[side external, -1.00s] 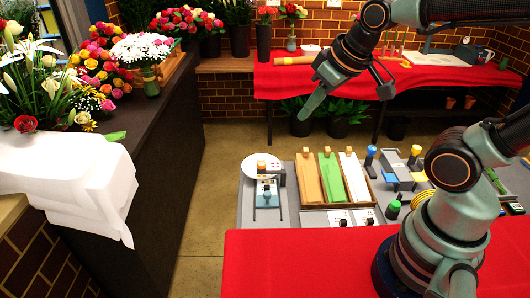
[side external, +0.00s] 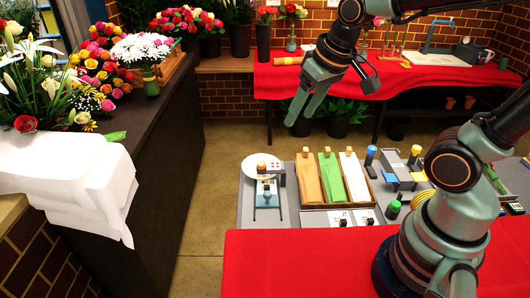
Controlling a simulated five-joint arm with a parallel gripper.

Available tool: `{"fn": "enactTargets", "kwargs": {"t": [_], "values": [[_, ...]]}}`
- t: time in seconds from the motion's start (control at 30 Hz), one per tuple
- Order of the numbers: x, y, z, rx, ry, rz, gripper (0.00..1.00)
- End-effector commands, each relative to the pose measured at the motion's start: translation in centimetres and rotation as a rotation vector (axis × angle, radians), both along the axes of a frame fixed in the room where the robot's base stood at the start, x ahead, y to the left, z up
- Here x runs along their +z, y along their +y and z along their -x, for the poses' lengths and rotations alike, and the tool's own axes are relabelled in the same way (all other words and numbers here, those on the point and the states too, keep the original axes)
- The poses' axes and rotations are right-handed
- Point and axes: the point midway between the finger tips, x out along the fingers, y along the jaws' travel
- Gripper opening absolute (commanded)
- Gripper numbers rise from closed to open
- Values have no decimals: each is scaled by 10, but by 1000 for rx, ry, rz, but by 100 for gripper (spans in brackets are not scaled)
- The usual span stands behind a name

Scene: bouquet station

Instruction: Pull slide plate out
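Three long plates lie side by side in a wooden tray (side external: 372,200) on the grey table: a tan plate (side external: 308,181), a green plate (side external: 331,180) and a white plate (side external: 355,180). Each has a small wooden knob at its far end. Which one the task calls the slide plate I cannot tell. My gripper (side external: 299,121) is in the air above and beyond the far end of the tray, pointing down. Its two fingers are apart, with nothing visible between them. It touches none of the plates.
A white dish (side external: 255,160) and a small blue stand (side external: 266,189) are left of the tray. Switch boxes (side external: 338,218) sit in front. Yellow- and blue-capped devices (side external: 371,156) stand to the right. A red-covered bench (side external: 278,78) is behind. Bare floor separates the flower counter (side external: 172,125) from the table.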

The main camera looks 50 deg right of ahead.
Motion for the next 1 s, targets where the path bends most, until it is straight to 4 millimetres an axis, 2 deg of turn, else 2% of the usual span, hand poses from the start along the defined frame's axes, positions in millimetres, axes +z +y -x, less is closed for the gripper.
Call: {"fn": "enactTargets", "kwargs": {"t": [0.27,0.5,0.73,0.83,1.0], "values": [[-47,-1,-48,-133,154,-43,58],[-107,-3,-80,-250,275,-65,58],[-162,-3,-95,-342,363,-73,58],[-176,-4,-97,-365,381,-75,58],[-187,-4,-98,-375,391,-75,58]]}}
